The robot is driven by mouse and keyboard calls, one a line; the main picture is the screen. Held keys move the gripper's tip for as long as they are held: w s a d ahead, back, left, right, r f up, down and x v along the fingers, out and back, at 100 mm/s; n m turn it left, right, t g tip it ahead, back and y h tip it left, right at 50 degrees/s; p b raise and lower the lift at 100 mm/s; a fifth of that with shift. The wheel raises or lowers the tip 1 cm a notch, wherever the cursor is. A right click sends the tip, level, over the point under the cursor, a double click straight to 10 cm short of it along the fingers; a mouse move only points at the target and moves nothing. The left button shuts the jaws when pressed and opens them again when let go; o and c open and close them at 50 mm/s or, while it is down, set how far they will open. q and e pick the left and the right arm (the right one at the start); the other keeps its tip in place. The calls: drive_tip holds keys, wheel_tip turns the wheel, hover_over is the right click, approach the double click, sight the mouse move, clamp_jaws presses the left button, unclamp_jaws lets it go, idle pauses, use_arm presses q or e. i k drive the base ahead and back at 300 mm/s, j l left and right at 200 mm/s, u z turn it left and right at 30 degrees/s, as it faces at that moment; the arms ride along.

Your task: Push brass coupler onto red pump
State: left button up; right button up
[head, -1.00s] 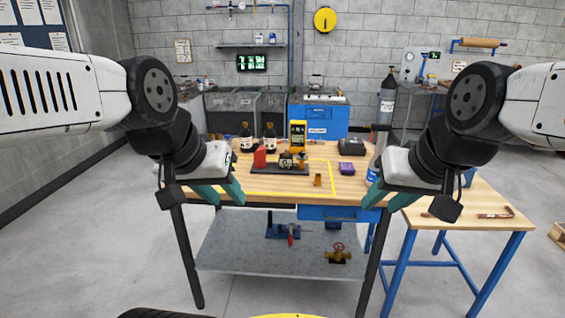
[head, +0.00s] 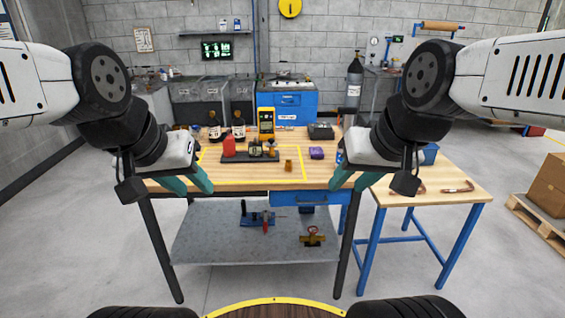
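A red pump-like item (head: 228,146) stands at the left end of a dark tray (head: 238,158) on the wooden workbench. A small brass piece (head: 288,166), which looks like the coupler, stands on the bench to the right of the tray, apart from the pump. My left gripper (head: 187,182) is at the bench's front left, its teal fingers apart and empty. My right gripper (head: 354,178) is at the front right, its teal fingers also apart and empty. Both are nearer to me than the pump and the brass piece.
A purple item (head: 316,153) sits right of the brass piece. A side table (head: 440,205) holds copper tubes. The bench front between my grippers is clear.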

sight(255, 153)
drive_tip(key=i+j, duration=0.2)
drive_tip(key=i, duration=0.15)
drive_tip(key=i+j, duration=0.2)
drive_tip(key=i, duration=0.2)
drive_tip(key=i+j, duration=0.2)
drive_tip(key=i, duration=0.15)
drive_tip(key=l+z, duration=0.05)
